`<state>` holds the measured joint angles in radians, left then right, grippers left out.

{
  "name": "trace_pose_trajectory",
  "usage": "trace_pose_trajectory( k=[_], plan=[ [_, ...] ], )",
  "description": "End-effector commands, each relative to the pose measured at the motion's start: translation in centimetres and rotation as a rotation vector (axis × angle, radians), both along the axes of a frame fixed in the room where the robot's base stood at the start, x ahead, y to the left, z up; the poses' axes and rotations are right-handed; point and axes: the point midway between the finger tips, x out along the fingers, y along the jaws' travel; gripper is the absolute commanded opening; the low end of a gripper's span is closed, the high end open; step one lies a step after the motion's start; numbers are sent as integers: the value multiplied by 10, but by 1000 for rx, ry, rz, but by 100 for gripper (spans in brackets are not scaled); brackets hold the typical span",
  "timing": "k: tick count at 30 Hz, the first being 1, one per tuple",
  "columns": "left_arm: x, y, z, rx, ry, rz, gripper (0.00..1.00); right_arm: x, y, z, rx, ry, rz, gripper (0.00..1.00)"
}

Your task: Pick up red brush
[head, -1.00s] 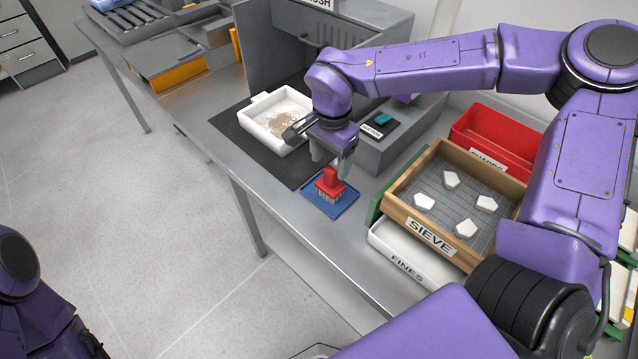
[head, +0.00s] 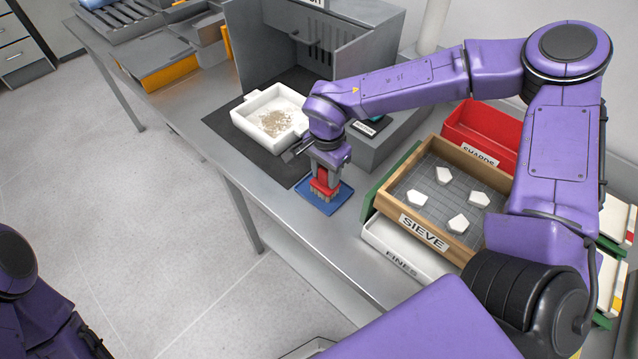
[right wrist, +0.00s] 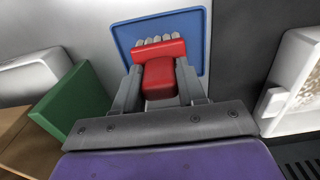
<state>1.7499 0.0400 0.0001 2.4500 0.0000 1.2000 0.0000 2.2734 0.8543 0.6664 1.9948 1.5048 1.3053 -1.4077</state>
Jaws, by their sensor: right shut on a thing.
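The red brush (head: 324,188) has a red block body with pale bristles pointing down. It stands upright on a blue mat (head: 336,203) on the bench. My right gripper (head: 324,176) comes down on it from above and is shut on its handle. In the right wrist view the red handle (right wrist: 160,78) sits between the two grey fingers, with the bristles (right wrist: 158,40) just beyond over the blue mat (right wrist: 193,30). I cannot tell whether the bristles still touch the mat. My left gripper is out of view; only part of my left arm shows at lower left.
A white tray (head: 296,129) of brownish bits lies on a dark mat behind the brush. The wooden sieve (head: 390,208) with several white pieces sits on a white fines tray (head: 375,235) to the right. A red shards bin (head: 455,130) is behind it. Bench metal is clear in front.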

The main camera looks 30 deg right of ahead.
Motion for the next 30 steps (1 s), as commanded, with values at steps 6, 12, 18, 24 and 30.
trace_pose_trajectory(
  k=[6, 12, 18, 24, 30],
  plan=[
    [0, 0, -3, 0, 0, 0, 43, 1, 0, 6, 1, -3, 0, 7],
    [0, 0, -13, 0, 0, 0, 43, -10, 3, 44, 5, -7, 0, 7],
    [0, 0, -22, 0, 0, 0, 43, -57, 11, 94, 4, -6, 3, 7],
    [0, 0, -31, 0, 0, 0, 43, -109, 20, 117, 2, -6, 3, 7],
    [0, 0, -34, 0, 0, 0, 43, -134, 24, 129, 0, -1, 1, 7]
  ],
)
